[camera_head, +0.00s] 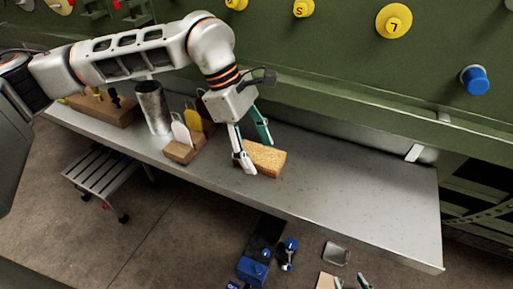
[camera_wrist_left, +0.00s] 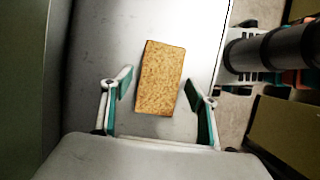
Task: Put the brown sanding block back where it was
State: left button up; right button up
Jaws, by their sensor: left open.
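The brown sanding block (camera_head: 267,158) lies flat on the grey metal bench, a speckled tan-brown rectangle. In the left wrist view the block (camera_wrist_left: 160,78) sits lengthwise, between and ahead of the two fingertips. My left gripper (camera_head: 252,150) is open and points down at the block, with one finger in front of its left end and the teal one behind. In the left wrist view my left gripper (camera_wrist_left: 161,92) has a gap on both sides of the block. What seem to be my right gripper's fingertips (camera_head: 351,281) show at the bottom edge, mostly cut off.
Left along the bench (camera_head: 340,195) stand a wooden holder (camera_head: 184,150) with coloured tags, a metal cylinder (camera_head: 153,108) and a wooden rack (camera_head: 103,108). The bench is clear to the right of the block. A green panel (camera_head: 340,60) rises behind. A step stool (camera_head: 97,180) stands on the floor.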

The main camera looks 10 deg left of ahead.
pick_arm(q)
jog(key=v, duration=1.2)
